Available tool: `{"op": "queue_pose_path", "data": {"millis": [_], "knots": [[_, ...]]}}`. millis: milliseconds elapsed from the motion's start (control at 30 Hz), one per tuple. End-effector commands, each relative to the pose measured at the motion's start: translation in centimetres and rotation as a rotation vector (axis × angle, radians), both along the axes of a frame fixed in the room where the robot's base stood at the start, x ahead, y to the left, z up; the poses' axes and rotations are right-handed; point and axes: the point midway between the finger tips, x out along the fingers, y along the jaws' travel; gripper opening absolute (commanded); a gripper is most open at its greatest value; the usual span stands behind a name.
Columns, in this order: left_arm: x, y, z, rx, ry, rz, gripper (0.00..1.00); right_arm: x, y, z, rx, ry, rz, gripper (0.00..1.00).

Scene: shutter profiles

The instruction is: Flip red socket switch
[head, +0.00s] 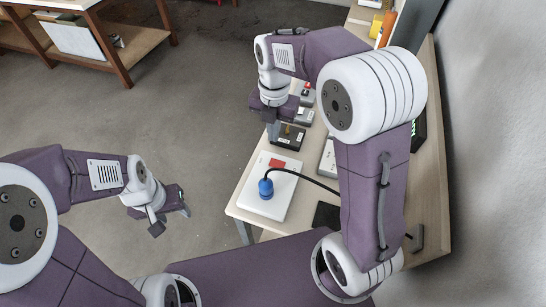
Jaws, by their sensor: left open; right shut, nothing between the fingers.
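A white socket plate (254,202) lies on the near end of the wooden table. A red switch (277,162) sits toward its far edge. A blue plug (266,188) with a black cable stands in the plate, nearer to me. My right gripper (273,132) is shut and empty, pointing down beyond the red switch, beside a dark box with a yellowish part (289,137). I cannot tell if it touches that box. My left gripper (171,220) is open and empty, over the floor to the left of the table.
Small switch boxes, one with a red button (306,90), stand farther back along the table (239,193). A grey box (328,158) lies right of the plate, partly behind my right arm. A wall borders the right side. The floor (200,80) at left is open.

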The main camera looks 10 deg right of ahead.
Motion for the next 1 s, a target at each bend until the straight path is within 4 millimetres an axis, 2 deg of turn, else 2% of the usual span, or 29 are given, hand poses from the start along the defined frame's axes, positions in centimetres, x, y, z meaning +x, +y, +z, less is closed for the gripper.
{"op": "queue_pose_path", "data": {"millis": [33, 300, 500, 700, 1000], "knots": [[0.0, 0.0, -0.2, 0.0, 0.0, 0.0, 0.49, -0.1, 0.0, -1.2, -0.001, 0.006, 0.0, 0.0], [0.0, 0.0, -0.7, 0.0, 0.0, 0.0, 0.49, -0.1, 0.0, -7.2, -0.001, 0.006, 0.0, 0.0], [0.0, 0.0, -0.7, 0.0, 0.0, 0.0, 0.49, 0.0, 0.1, -10.4, -0.001, 0.002, -0.001, 0.0], [0.0, 0.0, -0.7, 0.0, 0.0, 0.0, 0.49, 0.0, 0.1, -11.8, -0.001, 0.0, -0.002, 0.0], [0.0, 0.0, -0.7, 0.0, 0.0, 0.0, 0.49, 0.1, 0.1, -11.9, -0.001, -0.002, -0.002, 0.0]]}}
